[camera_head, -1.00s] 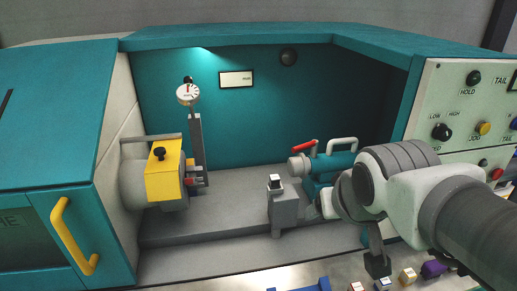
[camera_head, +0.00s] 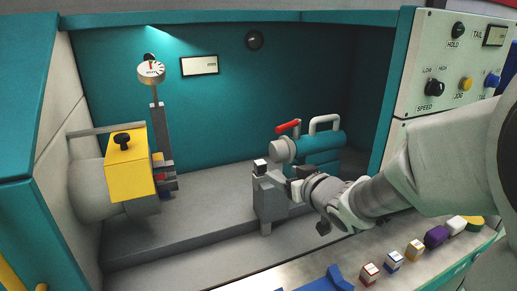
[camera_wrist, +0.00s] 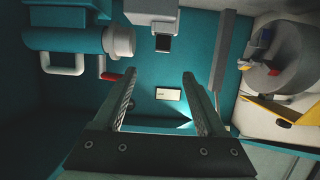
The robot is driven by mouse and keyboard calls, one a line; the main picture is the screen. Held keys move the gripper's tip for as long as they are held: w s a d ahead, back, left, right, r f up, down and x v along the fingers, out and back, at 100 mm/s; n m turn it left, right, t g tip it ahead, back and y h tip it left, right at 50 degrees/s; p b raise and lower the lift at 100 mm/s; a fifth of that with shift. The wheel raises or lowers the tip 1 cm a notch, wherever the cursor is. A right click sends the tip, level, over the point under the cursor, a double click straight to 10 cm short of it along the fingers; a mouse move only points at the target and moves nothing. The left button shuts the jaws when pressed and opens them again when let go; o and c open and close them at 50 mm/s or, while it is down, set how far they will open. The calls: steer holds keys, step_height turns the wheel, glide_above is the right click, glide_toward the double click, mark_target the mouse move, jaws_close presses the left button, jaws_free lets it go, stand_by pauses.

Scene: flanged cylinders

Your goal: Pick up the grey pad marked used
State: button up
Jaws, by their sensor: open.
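I cannot read the mark "used" on anything, so I cannot say for sure which thing is the grey pad. A small block with a pale top and dark face (camera_head: 261,166) sits on the grey post (camera_head: 270,203) in mid-bay. In the wrist view a dark-faced block (camera_wrist: 163,43) shows at the top, beyond my fingertips. My gripper (camera_wrist: 160,84) is open, with nothing between its fingers. In the head view my gripper (camera_head: 283,179) is close to the right side of the post; its fingers are partly hard to make out, and contact cannot be told.
A teal tailstock (camera_head: 318,147) with a red lever stands behind my gripper. A yellow-capped headstock (camera_head: 130,163) and a dial gauge (camera_head: 151,72) are at left. Several small coloured blocks, including a purple one (camera_head: 436,237), line the front ledge. The bay floor at left centre is clear.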

mark_target(263, 164)
steer(key=b+x, duration=0.1)
steer(key=x, duration=1.1)
steer(key=shift+w+a, duration=0.1)
steer(key=shift+a, duration=0.1)
steer(key=x, duration=0.4)
steer(key=shift+a+f+b, duration=0.15)
steer(key=shift+f+b, duration=0.05)
steer(key=shift+b, duration=0.2)
steer(key=shift+w+a+f, duration=0.1)
steer(key=shift+w+a, duration=0.1)
steer(key=shift+w, duration=0.25)
jaws_close()
